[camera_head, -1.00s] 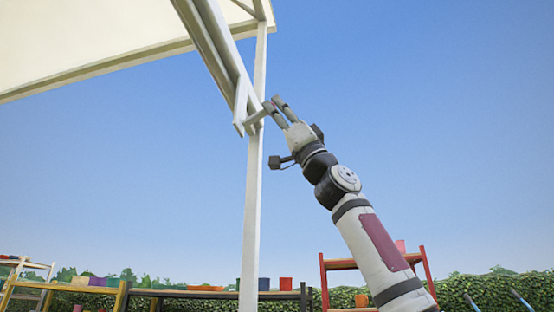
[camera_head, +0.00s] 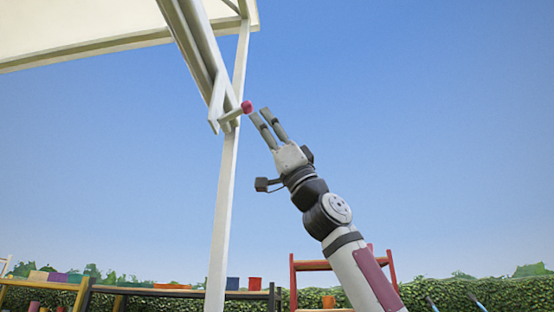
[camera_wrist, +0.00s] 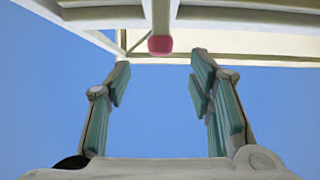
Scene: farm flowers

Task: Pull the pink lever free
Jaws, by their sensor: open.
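The lever is a short pale bar (camera_head: 231,115) with a pink knob (camera_head: 247,107) at its end, sticking out from a beam beside the white post. My gripper (camera_head: 258,111) is open and empty, just right of the knob in the head view, with its fingers pointing up and left. In the wrist view the pink knob (camera_wrist: 160,45) sits at the upper middle, beyond the gap between my two open fingertips (camera_wrist: 160,62). The knob appears apart from both fingers.
A white post (camera_head: 227,180) stands left of my arm, and a slanted pale beam (camera_head: 197,50) runs up to a white canopy (camera_head: 110,25). Shelves with pots (camera_head: 180,290), a red rack (camera_head: 340,265) and a hedge (camera_head: 450,295) lie low behind. Open sky is to the right.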

